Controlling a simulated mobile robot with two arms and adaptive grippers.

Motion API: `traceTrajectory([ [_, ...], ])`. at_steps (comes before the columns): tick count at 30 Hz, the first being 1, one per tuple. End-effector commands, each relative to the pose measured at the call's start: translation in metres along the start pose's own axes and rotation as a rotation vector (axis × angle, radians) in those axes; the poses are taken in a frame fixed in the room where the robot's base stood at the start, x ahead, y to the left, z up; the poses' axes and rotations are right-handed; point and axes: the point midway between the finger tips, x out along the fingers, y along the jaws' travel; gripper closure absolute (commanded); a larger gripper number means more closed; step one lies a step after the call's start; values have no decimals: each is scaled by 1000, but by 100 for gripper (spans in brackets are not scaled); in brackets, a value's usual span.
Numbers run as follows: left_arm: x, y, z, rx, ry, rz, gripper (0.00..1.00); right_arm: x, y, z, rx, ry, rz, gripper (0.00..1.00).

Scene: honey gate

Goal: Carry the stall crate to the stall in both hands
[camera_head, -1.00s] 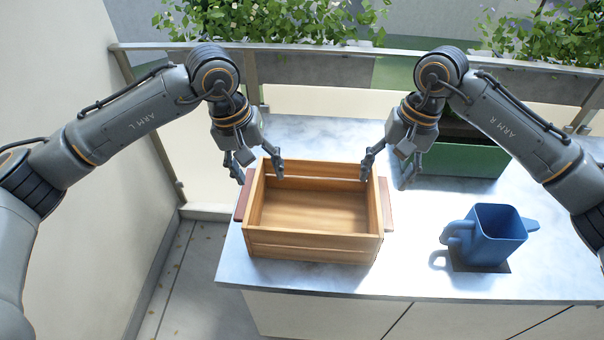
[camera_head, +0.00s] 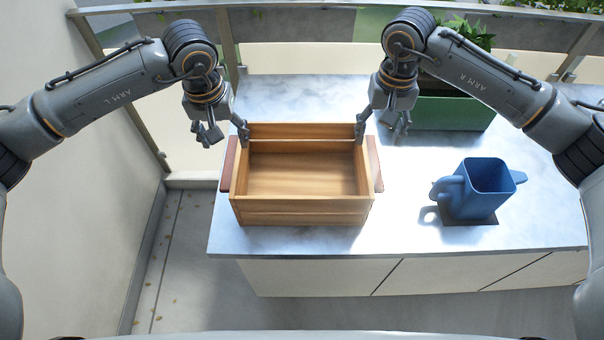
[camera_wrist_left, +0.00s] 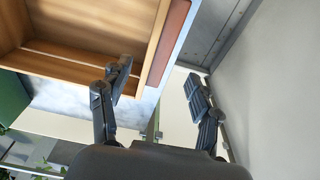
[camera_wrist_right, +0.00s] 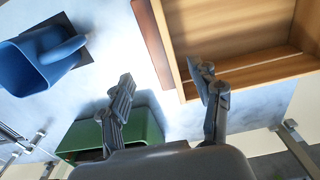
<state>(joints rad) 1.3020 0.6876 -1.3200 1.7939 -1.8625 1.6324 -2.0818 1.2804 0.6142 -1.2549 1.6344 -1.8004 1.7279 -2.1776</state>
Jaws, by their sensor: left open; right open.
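The stall crate (camera_head: 302,212) is an empty, open wooden box with a reddish-brown handle on its left (camera_head: 228,164) and right (camera_head: 375,164) sides. It sits on the pale counter. My left gripper (camera_head: 226,137) is open by the crate's far left corner, one finger at the crate's inner side and one outside. My right gripper (camera_head: 380,130) is open by the far right corner in the same way. The left wrist view shows the crate (camera_wrist_left: 95,35) and left handle (camera_wrist_left: 168,42) beyond the fingers. The right wrist view shows the right handle (camera_wrist_right: 154,45). The stall is not identifiable.
A blue watering can (camera_head: 484,190) stands on a dark mat (camera_head: 468,220) right of the crate. A green planter (camera_head: 445,112) stands behind my right gripper. A railing runs along the back. Bare counter (camera_head: 300,240) lies in front of the crate.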

Motion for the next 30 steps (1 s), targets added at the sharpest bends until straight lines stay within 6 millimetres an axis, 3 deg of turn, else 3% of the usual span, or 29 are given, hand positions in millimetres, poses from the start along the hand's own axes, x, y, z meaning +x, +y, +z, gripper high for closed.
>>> traceTrajectory([
  [6, 45, 0, 1, -1, -4, 0, 37, 45, 0, 1, 1, -4, 0, 37],
  [13, 79, 0, 0, -2, -2, 0, 37, 79, 0, 0, 1, -2, -1, 37],
  [19, 91, 0, 0, -1, 0, 0, 37, 91, 0, 0, 1, -1, -1, 37],
  [28, 92, 0, 0, -1, 0, 0, 37, 92, 0, 0, 1, 0, -1, 37],
  [30, 92, 0, 0, -1, 0, 0, 51, 92, 0, 0, 1, 0, -1, 51],
])
